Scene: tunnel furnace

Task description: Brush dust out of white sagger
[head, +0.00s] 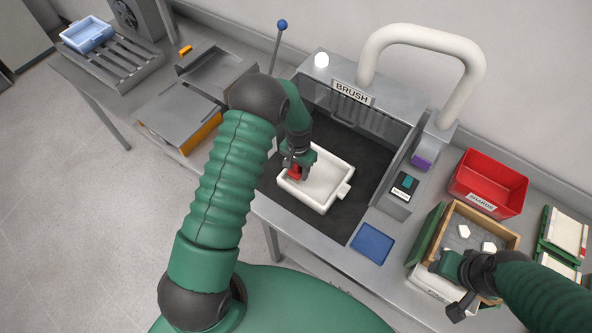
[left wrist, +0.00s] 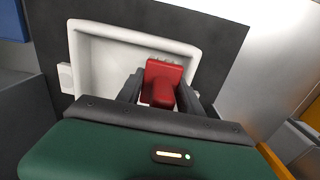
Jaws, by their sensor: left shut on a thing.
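The white sagger (head: 322,187) is a shallow tray with side lugs, lying on the dark floor of the brush booth. It also shows in the left wrist view (left wrist: 95,62). My left gripper (head: 298,172) is at the sagger's left end, shut on a red-handled brush (left wrist: 164,80). No dust can be made out. My right gripper (head: 447,262) is by the wooden-framed box at the lower right; its jaws are not clear.
The brush booth (head: 352,92) has grey walls and a white hose. A red shards bin (head: 490,182), a wooden-framed box (head: 509,236) with white pieces, and a blue mat (head: 372,243) are to the right. A blue tray (head: 86,35) stands on a rack at the far left.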

